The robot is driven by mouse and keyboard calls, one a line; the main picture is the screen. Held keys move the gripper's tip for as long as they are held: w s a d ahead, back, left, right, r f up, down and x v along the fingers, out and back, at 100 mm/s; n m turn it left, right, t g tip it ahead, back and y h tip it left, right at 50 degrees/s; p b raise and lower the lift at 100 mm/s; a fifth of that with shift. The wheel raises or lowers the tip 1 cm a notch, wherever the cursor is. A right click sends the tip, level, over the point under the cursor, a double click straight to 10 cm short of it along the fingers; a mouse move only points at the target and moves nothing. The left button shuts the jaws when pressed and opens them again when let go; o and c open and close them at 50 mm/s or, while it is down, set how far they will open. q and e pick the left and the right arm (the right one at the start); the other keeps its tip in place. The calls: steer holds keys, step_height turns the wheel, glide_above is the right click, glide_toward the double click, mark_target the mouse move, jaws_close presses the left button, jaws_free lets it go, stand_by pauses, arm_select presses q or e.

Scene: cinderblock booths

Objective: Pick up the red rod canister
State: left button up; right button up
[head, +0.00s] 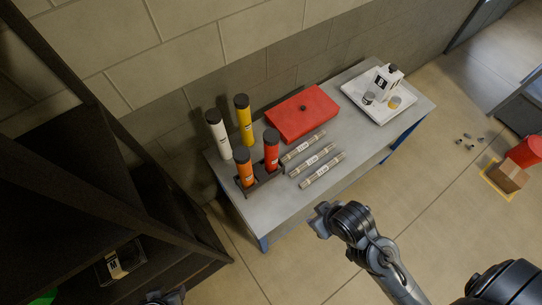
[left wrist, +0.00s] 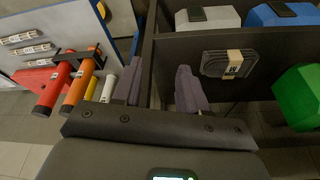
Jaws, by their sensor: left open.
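The red rod canister (head: 271,151) has a black cap and stands upright in a dark rack (head: 262,184) on the table, beside an orange canister (head: 244,168). In the left wrist view the red canister (left wrist: 54,88) is at the left, next to the orange one (left wrist: 79,87). My left gripper (left wrist: 158,88) is open and empty, pointed at dark shelving, well apart from the canister. In the head view only a bit of it (head: 166,297) shows at the bottom edge. My right gripper (head: 321,219) is by the table's front edge, apart from the canisters; its jaws are unclear.
A white canister (head: 218,135) and a yellow one (head: 243,121) stand behind. A red case (head: 303,114), several labelled rods (head: 312,159) and a white tray (head: 370,108) share the table (head: 358,150). Dark shelving (head: 90,190) rises at the left, holding bins (left wrist: 298,95). The floor in front is open.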

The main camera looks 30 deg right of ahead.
arm_select(q)
steer(key=shift+a, duration=0.15)
steer(key=shift+o, duration=1)
steer(key=o, duration=0.7)
